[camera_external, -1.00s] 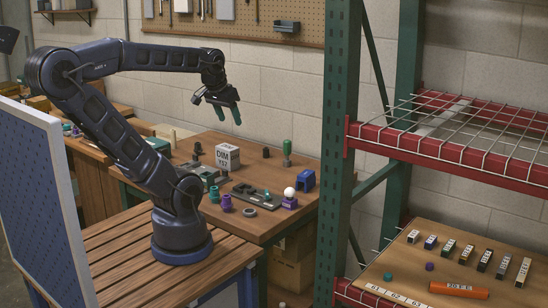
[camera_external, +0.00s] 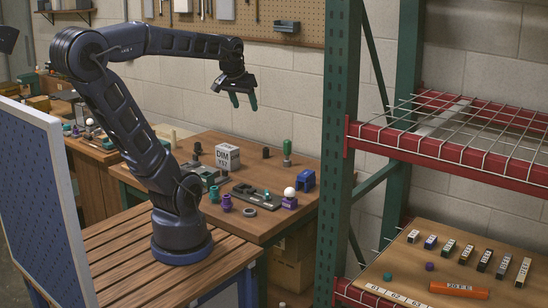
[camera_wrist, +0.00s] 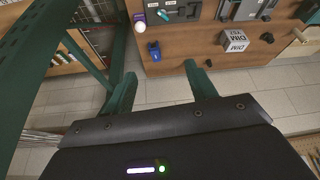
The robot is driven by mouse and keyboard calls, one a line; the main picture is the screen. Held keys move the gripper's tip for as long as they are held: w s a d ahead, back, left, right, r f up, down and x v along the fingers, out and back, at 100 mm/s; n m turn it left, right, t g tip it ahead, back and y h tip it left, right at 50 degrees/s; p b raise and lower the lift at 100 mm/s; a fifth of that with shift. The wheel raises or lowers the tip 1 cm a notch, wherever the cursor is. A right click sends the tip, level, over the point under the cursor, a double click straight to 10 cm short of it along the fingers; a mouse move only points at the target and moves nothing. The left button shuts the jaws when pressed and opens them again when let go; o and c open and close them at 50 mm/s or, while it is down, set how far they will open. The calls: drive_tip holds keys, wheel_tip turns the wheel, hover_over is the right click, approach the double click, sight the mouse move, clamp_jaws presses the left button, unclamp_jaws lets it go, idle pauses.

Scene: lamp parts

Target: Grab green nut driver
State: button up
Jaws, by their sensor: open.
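The green nut driver (camera_external: 287,147) stands upright near the back right edge of the wooden table, green handle on top. My gripper (camera_external: 244,104) is open and empty, high above the table, up and to the left of the driver. In the wrist view its two green fingers (camera_wrist: 160,72) are spread apart, with the table edge and floor beyond them. The driver cannot be clearly told apart there; the right finger may cover it.
Near the driver are a small black knob (camera_external: 266,152), a blue bracket (camera_external: 304,180) and a white ball on a purple base (camera_external: 290,197). A lettered DIM cube (camera_external: 228,157) stands to the left. A green rack post (camera_external: 340,150) rises at the right.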

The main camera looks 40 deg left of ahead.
drive_tip(key=w+d+f+n+t+h, duration=0.15)
drive_tip(key=w+f+n, duration=0.4)
drive_tip(key=w, duration=0.55)
drive_tip(key=w+d+f+n+t+h, duration=0.15)
drive_tip(key=w+f+n, duration=0.25)
drive_tip(key=w+f, duration=0.45)
drive_tip(key=w+d+f+n+h, duration=0.15)
drive_tip(key=w+f+n, duration=0.35)
drive_tip(key=w, duration=0.7)
drive_tip(key=w+a+r+n+t, duration=0.6)
drive_tip(key=w+a+r+n, duration=0.15)
drive_tip(key=n, duration=0.25)
drive_tip(key=a+r+n+t+y, duration=0.4)
drive_tip(key=a+r+n, duration=0.6)
drive_tip(key=a+r, duration=0.4)
approach(285, 146)
drive_tip(key=shift+w+d+f, duration=0.25)
drive_tip(key=shift+w+f, duration=0.15)
drive_tip(key=shift+w, duration=0.15)
drive_tip(key=shift+w+f, duration=0.2)
drive_tip(key=w, duration=0.5)
drive_tip(key=shift+a, duration=0.1)
drive_tip(key=w, duration=0.2)
drive_tip(key=w+r, duration=0.1)
drive_tip(key=w, duration=0.1)
drive_tip(key=shift+w+a, duration=0.1)
drive_tip(key=shift+a, duration=0.1)
drive_tip(key=shift+w, duration=0.6)
